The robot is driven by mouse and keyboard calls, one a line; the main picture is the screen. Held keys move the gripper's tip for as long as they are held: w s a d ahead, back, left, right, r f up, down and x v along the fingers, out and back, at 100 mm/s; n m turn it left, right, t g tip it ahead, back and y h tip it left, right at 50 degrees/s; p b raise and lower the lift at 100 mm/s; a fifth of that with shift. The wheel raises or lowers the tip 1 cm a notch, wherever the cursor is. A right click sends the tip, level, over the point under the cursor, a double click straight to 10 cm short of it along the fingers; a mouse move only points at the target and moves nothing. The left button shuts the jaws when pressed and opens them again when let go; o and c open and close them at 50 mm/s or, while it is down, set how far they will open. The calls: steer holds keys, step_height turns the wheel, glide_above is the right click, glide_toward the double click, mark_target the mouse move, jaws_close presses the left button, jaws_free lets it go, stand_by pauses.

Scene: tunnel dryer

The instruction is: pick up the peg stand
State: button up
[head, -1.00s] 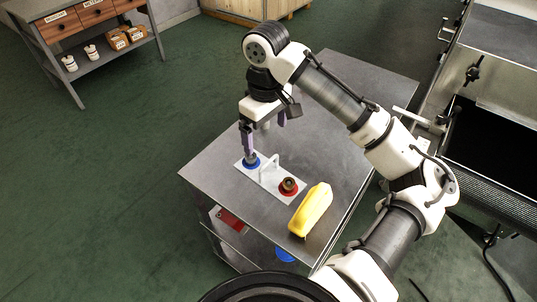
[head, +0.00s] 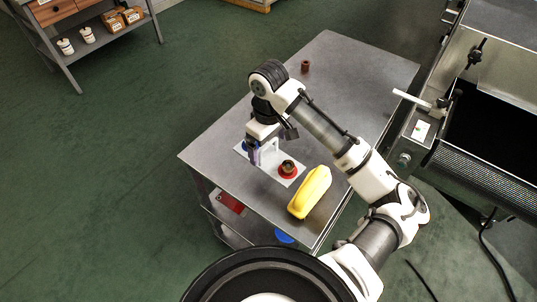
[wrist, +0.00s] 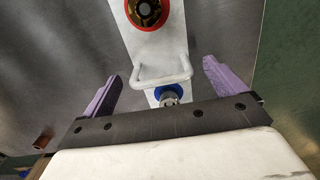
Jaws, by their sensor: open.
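The peg stand is a white plate (head: 270,168) on the metal table, with an upright white handle in its middle; it also shows in the wrist view (wrist: 158,48). A red ring (head: 287,170) around a brown piece sits at one end, and a blue ring (wrist: 168,92) around a grey piece at the other. My gripper (head: 262,153) is over the blue end and handle. In the wrist view its purple fingers (wrist: 160,70) are open, one on each side of the white handle (wrist: 161,78), with gaps both sides. Finger height relative to the handle is unclear.
A yellow object (head: 310,191) lies close to the stand's red end. A small brown cylinder (head: 305,66) stands near the table's far edge. A conveyor machine (head: 470,140) is to the right. The table top (head: 345,80) is mostly clear behind the arm.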

mark_target(269, 144)
steer(key=shift+f, duration=0.85)
steer(key=shift+c, duration=0.4)
steer(key=c, duration=1.3)
steer(key=shift+r, duration=0.15)
step_height(269, 144, up, 20)
steer(key=shift+d+f, duration=0.1)
